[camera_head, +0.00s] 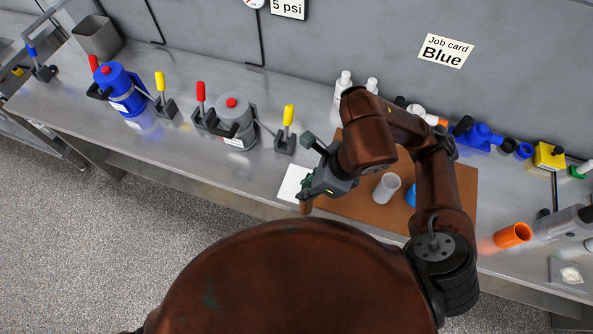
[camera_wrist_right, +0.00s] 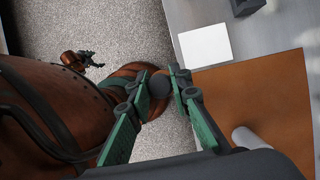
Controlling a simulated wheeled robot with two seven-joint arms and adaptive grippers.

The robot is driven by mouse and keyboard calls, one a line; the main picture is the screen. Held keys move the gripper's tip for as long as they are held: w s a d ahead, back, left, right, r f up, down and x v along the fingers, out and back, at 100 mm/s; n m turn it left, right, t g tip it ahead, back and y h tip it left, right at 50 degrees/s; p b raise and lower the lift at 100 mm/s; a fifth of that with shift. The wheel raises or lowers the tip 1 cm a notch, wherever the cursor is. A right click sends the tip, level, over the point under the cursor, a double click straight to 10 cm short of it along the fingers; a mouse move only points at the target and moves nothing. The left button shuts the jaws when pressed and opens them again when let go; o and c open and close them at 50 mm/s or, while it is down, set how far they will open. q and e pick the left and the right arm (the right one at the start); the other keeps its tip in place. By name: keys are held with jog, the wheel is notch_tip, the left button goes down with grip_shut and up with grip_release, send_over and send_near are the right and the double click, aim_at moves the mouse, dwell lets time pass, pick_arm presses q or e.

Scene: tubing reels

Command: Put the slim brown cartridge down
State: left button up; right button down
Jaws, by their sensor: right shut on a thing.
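My right gripper (camera_head: 307,188) is shut on the slim brown cartridge (camera_head: 305,207), which hangs below the fingertips near the bench's front edge. In the right wrist view the green fingers (camera_wrist_right: 158,86) close on its dark round end; its lower part is hard to tell from my brown body behind. The white card (camera_head: 291,181) lies on the bench beside the gripper, and it also shows in the right wrist view (camera_wrist_right: 205,45). My left gripper (camera_wrist_right: 86,58) is small in the right wrist view, its jaws unclear.
A brown mat (camera_head: 463,190) holds a translucent cup (camera_head: 386,187) and a blue item (camera_head: 410,196). A blue pot (camera_head: 123,92) and a grey pot (camera_head: 233,117) stand left, among lever stands. An orange tube (camera_head: 513,235) lies right. The front left bench strip is clear.

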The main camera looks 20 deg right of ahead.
jog(key=w+d+f+p, duration=0.1)
jog(key=w+f+p, duration=0.6)
jog(key=w+f, duration=0.6)
jog(key=shift+w+d, duration=0.3)
jog(key=shift+d, duration=0.1)
jog(key=shift+f, duration=0.1)
jog(key=c, duration=1.8)
grip_release()
jog(key=shift+o, duration=0.2)
